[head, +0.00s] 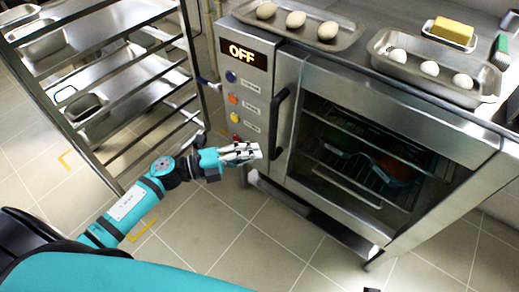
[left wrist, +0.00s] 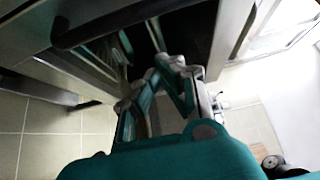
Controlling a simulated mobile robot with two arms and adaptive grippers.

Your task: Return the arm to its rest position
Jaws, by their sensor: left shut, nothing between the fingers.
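My left arm (head: 132,207) reaches out from the lower left in the head view. My left gripper (head: 255,152) is shut and empty. It is in front of the oven's control panel, below the buttons and left of the black door handle (head: 281,121). In the left wrist view my gripper (left wrist: 165,75) shows from behind, with a dark handle bar (left wrist: 120,22) at the top left. I cannot tell its exact distance from the panel. My right gripper is in neither view.
The steel oven (head: 440,140) has its door closed, and its display (head: 243,53) reads OFF. Trays with pale, roundish items (head: 296,19) and a yellow block (head: 453,30) stand on top. A metal rack (head: 120,75) stands at the left. Tiled floor (head: 235,250) in front is mostly clear.

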